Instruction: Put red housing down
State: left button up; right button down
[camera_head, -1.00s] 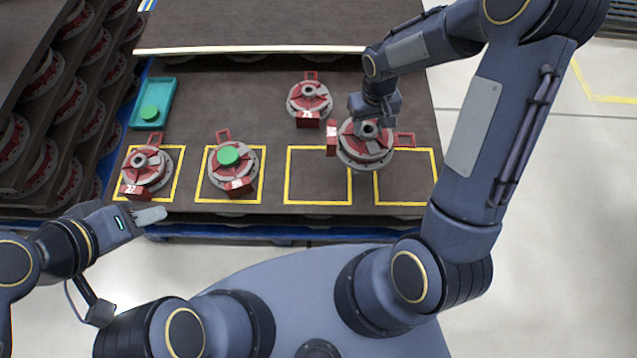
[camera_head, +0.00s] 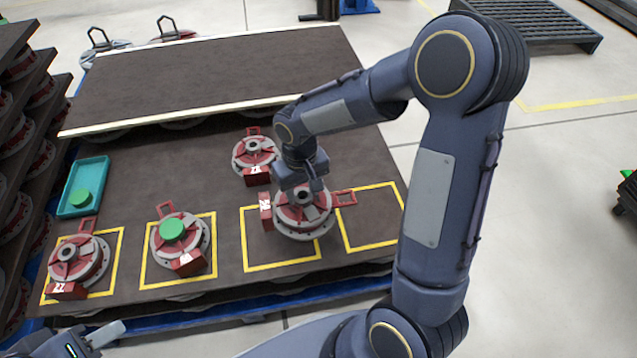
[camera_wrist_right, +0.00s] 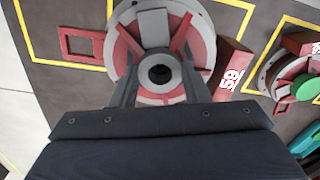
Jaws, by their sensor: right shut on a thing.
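My right gripper (camera_head: 303,187) is shut on a red and grey housing (camera_head: 292,217) at its central hub. The housing hangs level over the right part of the third yellow square (camera_head: 252,266); the gap beneath it is hard to judge. In the right wrist view, both fingers of the right gripper (camera_wrist_right: 160,82) flank the hub of the housing (camera_wrist_right: 126,48), with its red loop handle to the left and a numbered red block to the right. My left gripper (camera_head: 106,334) is at the bottom left, away from the housings; its jaw gap is unclear.
Housings stand in the first (camera_head: 92,262) and second (camera_head: 196,232) squares; the second has a green cap. Another housing (camera_head: 268,158) stands behind the held one. The fourth square (camera_head: 372,243) is empty. A teal tray (camera_head: 97,170) holds a green disc. A rack stands left.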

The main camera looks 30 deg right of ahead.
aim_at(282, 223)
jog(key=a+f+b, duration=0.3)
jog(key=a+f, duration=0.2)
jog(key=f, duration=0.1)
jog(key=shift+a, duration=0.4)
jog(key=shift+w+a+f+b, duration=0.1)
jog(key=shift+f+b, duration=0.55)
jog(key=shift+f, duration=0.95)
jog(key=shift+f, duration=0.2)
jog(key=c, duration=0.8)
grip_release()
